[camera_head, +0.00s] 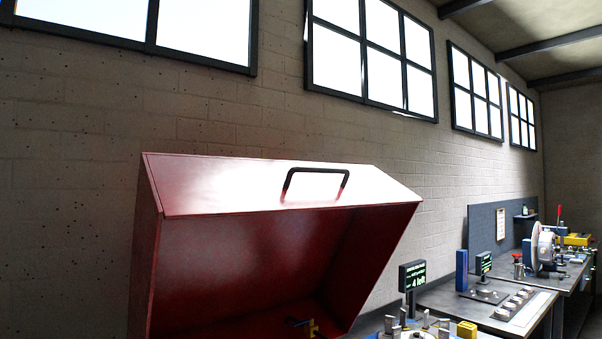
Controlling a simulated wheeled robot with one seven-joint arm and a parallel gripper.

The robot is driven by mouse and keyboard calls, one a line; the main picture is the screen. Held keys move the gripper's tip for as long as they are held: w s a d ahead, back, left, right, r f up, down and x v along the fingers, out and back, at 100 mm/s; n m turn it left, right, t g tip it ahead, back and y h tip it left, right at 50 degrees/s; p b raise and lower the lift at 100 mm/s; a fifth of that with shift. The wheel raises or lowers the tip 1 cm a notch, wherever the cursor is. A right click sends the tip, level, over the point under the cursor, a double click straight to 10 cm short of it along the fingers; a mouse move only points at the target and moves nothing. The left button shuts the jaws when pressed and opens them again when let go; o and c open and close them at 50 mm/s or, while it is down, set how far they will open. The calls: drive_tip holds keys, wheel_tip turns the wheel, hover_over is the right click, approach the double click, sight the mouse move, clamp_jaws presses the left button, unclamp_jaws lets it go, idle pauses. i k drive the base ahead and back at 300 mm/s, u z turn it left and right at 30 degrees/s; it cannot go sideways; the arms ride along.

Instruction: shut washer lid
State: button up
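The red washer lid (245,190) stands raised in the middle of the camera_head view, with its hollow underside facing me. A black bar handle (316,172) is fixed on its bright sloped panel near the top. The inside of the lid is dark red and shadowed. My gripper is not in view.
Right of the lid, a bench holds a small black display (412,276) and several metal parts. A farther bench (510,308) carries another display and a row of round parts. A machine with a pale disc (543,248) stands beyond. A brick wall (70,180) is behind.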

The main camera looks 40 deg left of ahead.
sight(223, 247)
drive_tip(key=u, duration=0.7)
drive_tip(key=i, duration=0.7)
drive_tip(key=u, duration=0.85)
